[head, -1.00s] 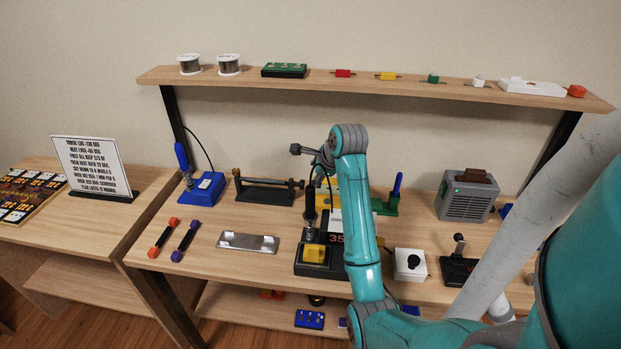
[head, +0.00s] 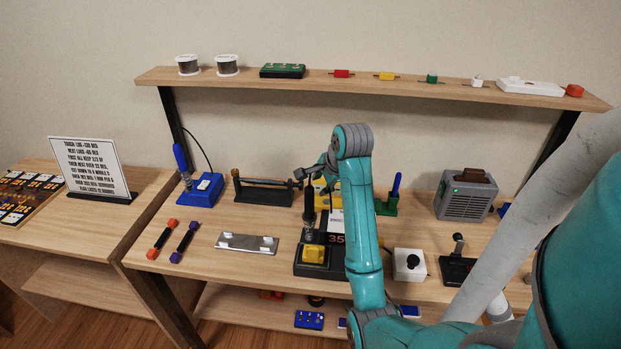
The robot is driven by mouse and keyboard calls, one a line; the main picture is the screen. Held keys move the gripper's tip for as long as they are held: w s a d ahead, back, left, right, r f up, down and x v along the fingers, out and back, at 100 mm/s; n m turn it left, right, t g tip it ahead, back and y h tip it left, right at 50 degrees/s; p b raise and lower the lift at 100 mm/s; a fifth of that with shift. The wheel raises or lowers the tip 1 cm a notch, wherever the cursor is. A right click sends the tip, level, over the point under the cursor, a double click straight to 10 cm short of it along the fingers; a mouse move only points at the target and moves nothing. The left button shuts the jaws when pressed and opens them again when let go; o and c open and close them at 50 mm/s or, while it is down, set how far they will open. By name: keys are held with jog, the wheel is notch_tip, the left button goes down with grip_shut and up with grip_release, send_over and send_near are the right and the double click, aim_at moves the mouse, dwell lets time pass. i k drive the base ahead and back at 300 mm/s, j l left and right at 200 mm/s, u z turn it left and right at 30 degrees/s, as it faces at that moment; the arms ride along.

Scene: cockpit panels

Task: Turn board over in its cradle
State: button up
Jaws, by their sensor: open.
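The cradle (head: 263,194), a black stand with two end posts, is on the bench at the back left. A thin dark board (head: 266,182) seems to lie nearly flat between its posts, seen almost edge-on; which face is up I cannot tell. A tan knob (head: 236,173) shows at the cradle's left end. My gripper (head: 299,174) is open and small in view, at the cradle's right end. Whether it touches the cradle or is only in front of or above it, I cannot tell.
A blue stand (head: 204,189) with an upright tool is left of the cradle. A black soldering station (head: 318,262) and a metal tray (head: 247,243) are in front. A shelf (head: 360,84) with a green circuit board (head: 282,71) runs above. Bare bench lies between cradle and tray.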

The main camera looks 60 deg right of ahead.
aim_at(268, 181)
jog(key=i+j, duration=0.2)
jog(key=i, duration=0.15)
jog(key=i+j+u, duration=0.15)
jog(key=i, duration=0.25)
jog(key=i+j+z, duration=0.2)
jog(key=i+j, duration=0.3)
jog(key=i+j+z, duration=0.1)
jog(key=z, duration=0.25)
jog(key=i+j+z, duration=0.1)
jog(key=j+z, duration=0.65)
jog(key=i+l, duration=0.3)
